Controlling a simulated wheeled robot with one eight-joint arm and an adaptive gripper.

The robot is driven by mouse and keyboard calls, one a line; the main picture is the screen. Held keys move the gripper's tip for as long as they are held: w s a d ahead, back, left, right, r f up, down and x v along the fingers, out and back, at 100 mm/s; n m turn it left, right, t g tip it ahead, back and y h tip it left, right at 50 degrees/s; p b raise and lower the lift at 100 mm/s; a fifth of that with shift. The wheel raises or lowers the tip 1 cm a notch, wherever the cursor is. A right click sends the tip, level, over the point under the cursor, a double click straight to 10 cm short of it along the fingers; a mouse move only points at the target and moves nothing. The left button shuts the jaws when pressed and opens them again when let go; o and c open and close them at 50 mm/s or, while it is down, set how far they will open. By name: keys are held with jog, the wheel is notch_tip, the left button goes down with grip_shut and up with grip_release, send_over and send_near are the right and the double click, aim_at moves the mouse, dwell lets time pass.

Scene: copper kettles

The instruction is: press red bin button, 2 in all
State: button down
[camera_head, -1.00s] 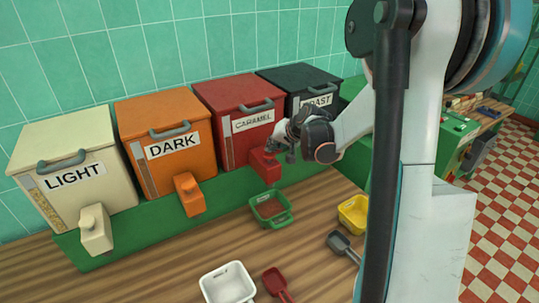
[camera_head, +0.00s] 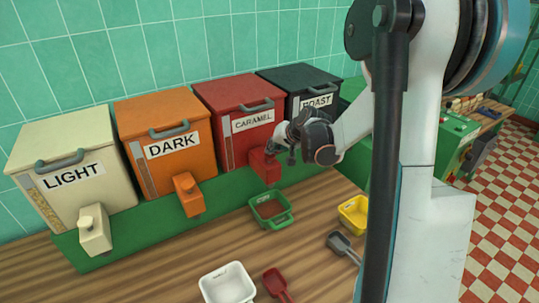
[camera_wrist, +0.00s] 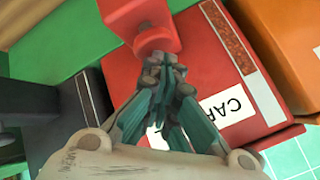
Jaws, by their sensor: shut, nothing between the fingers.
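The red bin (camera_head: 235,105), labelled CARAMEL, stands third from the left; it also shows in the wrist view (camera_wrist: 200,60). Its red dispenser box (camera_head: 264,168) juts from the front and shows at the top of the wrist view (camera_wrist: 130,14). The round red button (camera_wrist: 156,40) sits on that box. My gripper (camera_head: 272,148) is shut and empty, above the dispenser. In the wrist view the fingertips (camera_wrist: 165,66) are right by the button's edge; I cannot tell whether they touch it.
The cream LIGHT bin (camera_head: 70,170), orange DARK bin (camera_head: 165,135) and black ROAST bin (camera_head: 300,80) flank the red one on a green stand. A green tray (camera_head: 270,210) lies below the red dispenser. White (camera_head: 228,284) and yellow (camera_head: 354,214) trays and scoops lie on the wooden counter.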

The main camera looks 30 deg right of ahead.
jog(key=shift+f+b, duration=0.35)
jog(key=shift+f, duration=0.1)
dwell(0.4)
jog(key=shift+r, duration=0.1)
jog(key=shift+r+p, duration=0.85)
jog(key=shift+r, duration=0.35)
jog(key=shift+r+p, duration=1.55)
jog(key=shift+r, duration=0.95)
